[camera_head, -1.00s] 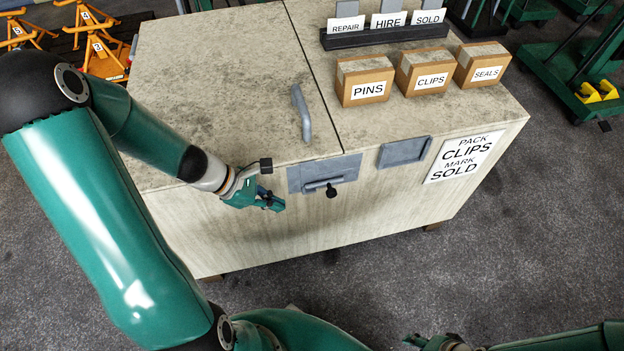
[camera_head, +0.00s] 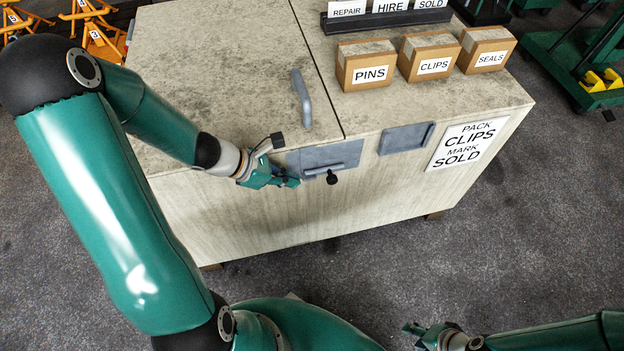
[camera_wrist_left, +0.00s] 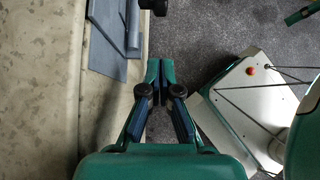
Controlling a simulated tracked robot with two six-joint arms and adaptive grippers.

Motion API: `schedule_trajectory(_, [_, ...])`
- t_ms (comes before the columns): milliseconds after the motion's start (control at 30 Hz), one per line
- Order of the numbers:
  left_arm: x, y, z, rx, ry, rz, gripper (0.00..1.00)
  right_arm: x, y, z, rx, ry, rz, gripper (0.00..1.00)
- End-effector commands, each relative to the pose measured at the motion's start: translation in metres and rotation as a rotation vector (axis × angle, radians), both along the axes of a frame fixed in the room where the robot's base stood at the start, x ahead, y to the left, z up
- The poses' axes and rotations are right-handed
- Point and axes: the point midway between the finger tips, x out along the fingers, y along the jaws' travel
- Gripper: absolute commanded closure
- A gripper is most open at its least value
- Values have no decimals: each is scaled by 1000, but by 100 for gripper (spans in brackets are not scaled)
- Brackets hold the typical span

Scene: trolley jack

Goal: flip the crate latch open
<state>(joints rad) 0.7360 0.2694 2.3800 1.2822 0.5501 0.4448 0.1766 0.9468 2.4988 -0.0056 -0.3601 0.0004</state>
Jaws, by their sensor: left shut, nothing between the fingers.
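The crate (camera_head: 250,222) is a pale wooden box with a lid. Its latch (camera_head: 340,156) is a grey plate on the upper front wall, with a bar handle and a black knob (camera_head: 331,178) hanging at its lower side. My left gripper (camera_head: 292,182) is shut and empty in front of the wall, just left of the latch. In the left wrist view the shut fingertips (camera_wrist_left: 159,72) show apart from the latch plate (camera_wrist_left: 108,40), with the black knob (camera_wrist_left: 156,6) at the top edge. My right gripper (camera_head: 410,329) is low in the head view, away from the crate; its fingers are too small to judge.
A grey lid handle (camera_head: 301,97) stands left of the lid seam. A second grey plate (camera_head: 406,138) and a sign (camera_head: 466,146) are right of the latch. Boxes of pins (camera_head: 364,66), clips (camera_head: 428,57) and seals (camera_head: 486,50) sit on top. The floor in front is clear.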

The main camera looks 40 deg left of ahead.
Motion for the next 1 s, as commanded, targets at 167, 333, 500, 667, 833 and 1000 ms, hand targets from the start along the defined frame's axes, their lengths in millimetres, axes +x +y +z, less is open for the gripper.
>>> schedule_trajectory(167, [20,-18,-31,-1,1,-4,100,0,0,-20,0,0,0,60])
schedule_trajectory(333, [39,-34,-25,2,-1,-6,100,0,0,-17,0,0,0,60])
schedule_trajectory(500, [48,-41,-25,2,-1,-2,100,0,0,-18,0,0,0,60])
schedule_trajectory(667, [50,-42,-24,1,-1,-1,100,0,0,-18,0,0,0,60])
schedule_trajectory(833, [50,-42,-24,1,-1,-1,100,0,0,-18,0,0,0,60])
schedule_trajectory(1000, [52,-42,-26,2,-1,6,100,0,0,-21,0,0,0,60])
